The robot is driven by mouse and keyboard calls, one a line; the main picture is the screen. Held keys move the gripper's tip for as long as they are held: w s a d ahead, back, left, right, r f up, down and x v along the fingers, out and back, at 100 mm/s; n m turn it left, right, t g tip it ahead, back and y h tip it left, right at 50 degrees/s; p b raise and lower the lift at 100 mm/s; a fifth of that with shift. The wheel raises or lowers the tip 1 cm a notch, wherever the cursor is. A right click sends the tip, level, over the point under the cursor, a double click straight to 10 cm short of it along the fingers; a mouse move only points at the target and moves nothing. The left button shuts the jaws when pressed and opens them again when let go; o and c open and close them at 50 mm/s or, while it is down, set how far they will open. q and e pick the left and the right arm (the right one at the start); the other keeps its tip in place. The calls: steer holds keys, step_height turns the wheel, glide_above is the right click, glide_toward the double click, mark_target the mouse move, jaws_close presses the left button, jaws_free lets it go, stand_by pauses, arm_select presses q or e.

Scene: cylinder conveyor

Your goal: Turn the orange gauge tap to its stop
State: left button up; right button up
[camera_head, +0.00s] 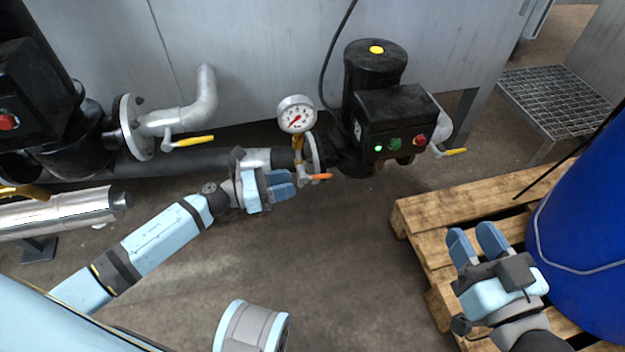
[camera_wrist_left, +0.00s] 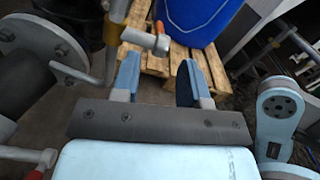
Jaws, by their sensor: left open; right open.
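The orange gauge tap (camera_head: 321,177) is a small lever on the pipe fitting below the round white pressure gauge (camera_head: 297,114). My left gripper (camera_head: 284,184) is open and empty, just left of the lever, with its fingers pointing toward it. In the left wrist view the tap (camera_wrist_left: 160,28) shows nearly end-on, beyond and above the gap between the open left fingers (camera_wrist_left: 160,70); they look apart from it. My right gripper (camera_head: 475,240) is open and empty above the wooden pallet, well to the right.
A black pump (camera_head: 375,90) with lit buttons stands right of the gauge. Yellow-handled taps (camera_head: 195,141) sit on nearby pipes. A blue drum (camera_head: 590,230) stands on the wooden pallet (camera_head: 440,208). The floor between the left gripper and the pallet is clear.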

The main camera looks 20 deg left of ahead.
mark_target(312, 176)
arm_select(q)
steer(key=b+x, duration=0.1)
steer(key=x, duration=0.6)
steer(key=shift+f, duration=0.1)
arm_select(e)
steer(key=shift+w+d+n+t, duration=0.2)
steer(key=shift+w+n+t, duration=0.1)
steer(key=shift+n, duration=0.2)
steer(key=shift+r, duration=0.1)
arm_select(q)
jaws_close()
steer(key=shift+f+b, duration=0.15)
steer(key=shift+b, duration=0.3)
steer(key=shift+h+b, duration=0.4)
steer(key=shift+b, duration=0.05)
steer(key=shift+t, duration=0.4)
steer(key=shift+r, duration=0.25)
arm_select(e)
steer(key=shift+w+d+r+n+t+y, duration=0.35)
steer(key=shift+r+n+y, duration=0.1)
steer(key=shift+n, duration=0.35)
